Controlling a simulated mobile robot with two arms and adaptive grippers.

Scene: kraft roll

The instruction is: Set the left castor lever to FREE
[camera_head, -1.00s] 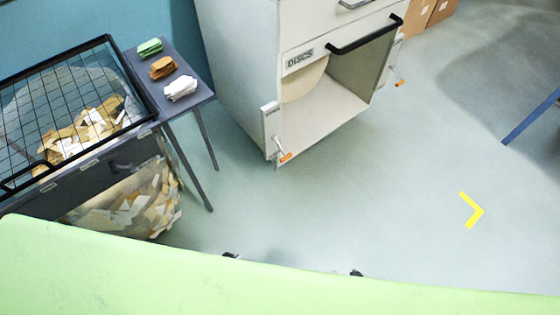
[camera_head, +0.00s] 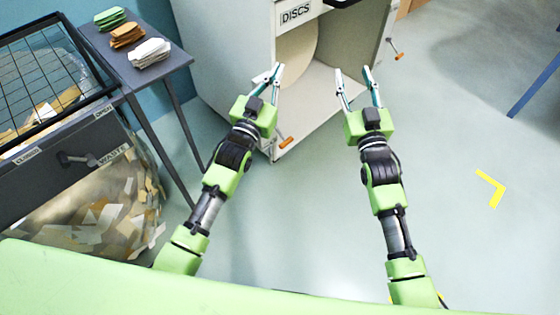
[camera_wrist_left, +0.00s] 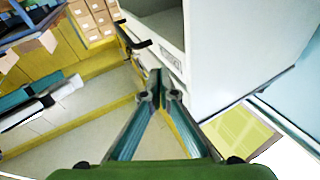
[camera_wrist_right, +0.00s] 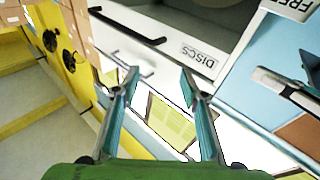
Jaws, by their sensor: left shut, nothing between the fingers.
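The left castor lever (camera_head: 286,142) has an orange tip and sits low at the cabinet's front left corner in the head view. A second orange-tipped lever (camera_head: 398,56) sits at its right side. The white cabinet (camera_head: 225,60) stands ahead, its open lower bay facing me. My left gripper (camera_head: 272,74) is shut and empty, its fingers above and left of the left lever and apart from it. My left fingertips (camera_wrist_left: 163,78) meet in the left wrist view. My right gripper (camera_head: 356,76) is open and empty before the bay.
A dark table (camera_head: 165,66) with green, brown and white stacks stands at the left. A mesh-topped waste bin (camera_head: 75,150) is in front of it. The floor at the right is open around a yellow mark (camera_head: 492,190).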

